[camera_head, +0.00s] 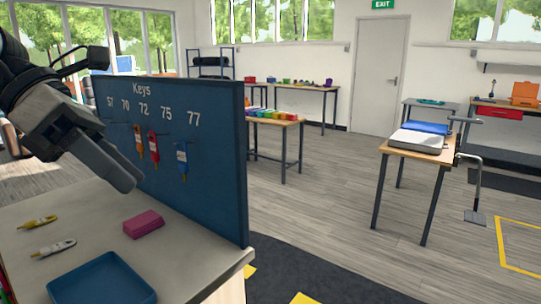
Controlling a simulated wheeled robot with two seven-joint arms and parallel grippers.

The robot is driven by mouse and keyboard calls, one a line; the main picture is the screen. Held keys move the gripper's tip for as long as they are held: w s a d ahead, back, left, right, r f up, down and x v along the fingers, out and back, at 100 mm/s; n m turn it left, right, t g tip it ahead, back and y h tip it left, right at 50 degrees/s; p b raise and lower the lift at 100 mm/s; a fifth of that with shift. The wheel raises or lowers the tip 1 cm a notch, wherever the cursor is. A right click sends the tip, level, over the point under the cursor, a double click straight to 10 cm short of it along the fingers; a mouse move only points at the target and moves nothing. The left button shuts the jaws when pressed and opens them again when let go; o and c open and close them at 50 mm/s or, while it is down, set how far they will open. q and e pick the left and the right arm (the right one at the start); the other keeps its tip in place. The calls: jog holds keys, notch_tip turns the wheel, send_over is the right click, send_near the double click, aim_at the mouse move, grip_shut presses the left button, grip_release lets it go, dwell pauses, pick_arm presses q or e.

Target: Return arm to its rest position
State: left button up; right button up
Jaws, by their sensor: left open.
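My left arm comes in from the upper left, and my left gripper (122,178) is open and empty. It is above the counter (190,228), in front of the blue key board (215,160). The board is marked "Keys" with numbers 57, 70, 72, 75 and 77. An orange tag (139,142), a red tag (154,147) and a blue tag (182,158) hang on it. The gripper hides part of the board's left side. My right gripper is not in view.
On the counter lie a yellow-tagged key (37,222), a white-tagged key (53,248), a pink block (143,224) and a blue tray (70,292). Tables stand farther back, one with a white device (417,141). Open floor (330,225) lies to the right.

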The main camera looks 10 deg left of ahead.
pick_arm(q)
jog(key=w+d+f+n+g+h, duration=0.1)
jog(key=w+d+f+n+h, duration=0.15)
jog(key=d+h, duration=0.4)
jog(key=w+d+f+n+h, duration=0.1)
jog(key=d+f+n+h, duration=0.35)
jog(key=d, duration=0.35)
jog(key=w+a+f+n+t+y, duration=0.15)
jog(key=f+n+t, duration=0.25)
jog(key=n+t, duration=0.4)
jog(key=w+d+f+n+t, duration=0.1)
jog(key=w+f+n+t, duration=0.2)
jog(key=f+n+t, duration=0.45)
jog(key=s+a+f+n+y, duration=0.1)
jog(key=a+f+n+y, duration=0.1)
jog(key=f+n+y, duration=0.5)
jog(key=s+a+f+n+y, duration=0.2)
jog(key=f+n+y, duration=0.3)
jog(key=f+n, duration=0.35)
jog(key=s+a+f+n+g+y, duration=0.1)
jog(key=s+f+n+g+y, duration=0.2)
jog(key=s+f, duration=0.9)
notch_tip(320, 180, down, 2)
jog(key=n+g, duration=0.2)
jog(key=n, duration=0.1)
jog(key=shift+s+g, duration=0.25)
jog(key=shift+g, duration=0.1)
jog(key=shift+a, duration=0.1)
